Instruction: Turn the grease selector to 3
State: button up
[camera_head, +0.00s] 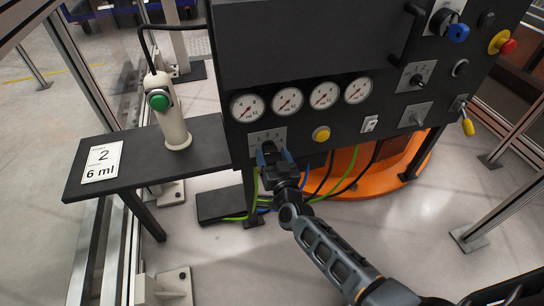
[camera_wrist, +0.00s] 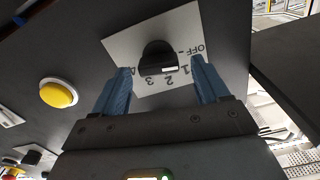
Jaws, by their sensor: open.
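The grease selector is a black knob (camera_wrist: 157,58) on a white plate (camera_wrist: 185,32), seen upside down in the wrist view. Its plate reads OFF, 1, 2, 3 and 4. I cannot tell for sure which mark the knob points at. In the head view the selector plate (camera_head: 254,135) sits below the left gauges, and my gripper partly covers it. My gripper (camera_head: 274,155) is open in front of the plate. In the wrist view its blue fingers stand apart, one on each side of the knob, with no visible contact.
A yellow button (camera_head: 321,133) is right of the selector, below several gauges (camera_head: 287,101). A card (camera_head: 102,161) reading 2 and 6 ml lies on the dark shelf (camera_head: 140,155), beside a post with a green button (camera_head: 159,101). Cables hang under the panel.

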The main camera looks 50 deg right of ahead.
jog(key=shift+w+d, duration=0.25)
jog(key=shift+w, duration=0.05)
jog(key=shift+c, duration=0.3)
jog(key=c, duration=1)
